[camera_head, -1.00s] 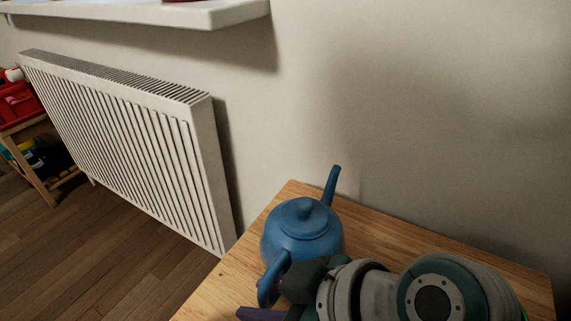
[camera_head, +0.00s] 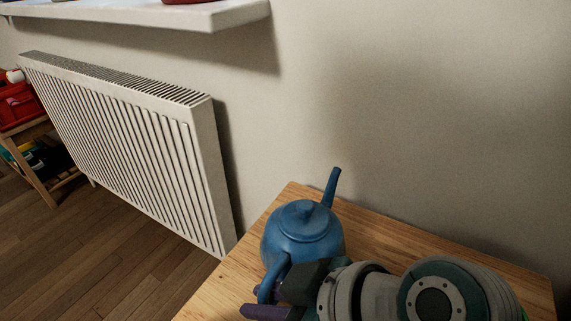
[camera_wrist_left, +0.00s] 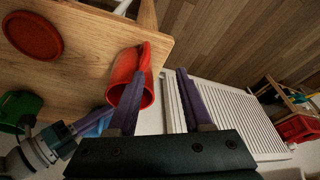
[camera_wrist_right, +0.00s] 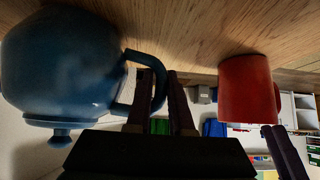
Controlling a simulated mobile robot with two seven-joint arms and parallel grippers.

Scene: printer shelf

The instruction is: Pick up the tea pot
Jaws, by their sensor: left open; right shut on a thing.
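The blue tea pot (camera_head: 300,236) stands on the wooden table, its spout toward the wall and its handle toward me. It also shows in the right wrist view (camera_wrist_right: 62,65), upside down in that rolled picture. My right gripper (camera_head: 276,293) is shut on the tea pot's handle (camera_wrist_right: 152,72), with the purple fingers (camera_wrist_right: 163,95) at the handle's outer part. The tea pot seems to rest on the table; its base is partly hidden. My left gripper (camera_wrist_left: 157,88) is open and empty, close to a red cup (camera_wrist_left: 128,78); it is outside the head view.
The red cup also shows in the right wrist view (camera_wrist_right: 246,90). A red round dish (camera_wrist_left: 33,36) and a green cup (camera_wrist_left: 20,108) are on the table (camera_head: 385,240). A white radiator (camera_head: 125,150) is left of the table, and the wall is close behind the tea pot.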

